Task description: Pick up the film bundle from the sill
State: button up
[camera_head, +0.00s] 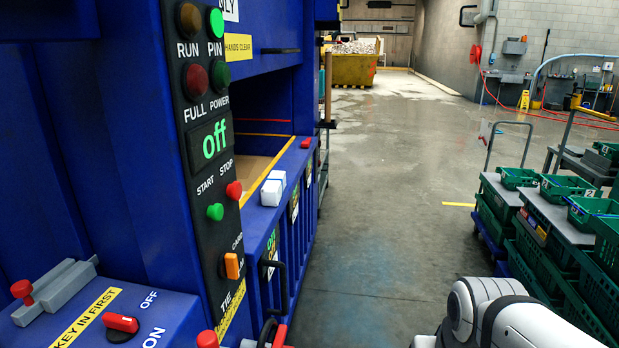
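A small white bundle (272,190) lies on the sill (262,212) of the blue machine, left of centre. It looks like two pale blocky parts side by side, and I take it for the film bundle. The sill has a yellow edge strip behind the bundle and an opening beyond it. A white link of my own arm shows at the bottom right, well apart from the bundle. My gripper is not in view.
The blue machine (130,130) fills the left, with a control panel (212,150) reading "off". Dark handles stick out from its front. Trolleys with green crates (565,186) stand at right. The wet floor (385,200) between is clear. A yellow skip (353,70) stands far back.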

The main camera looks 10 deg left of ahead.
aim_at(272, 191)
jog(key=u, duration=0.05)
jog(key=i, duration=2.95)
jog(key=u, duration=2.25)
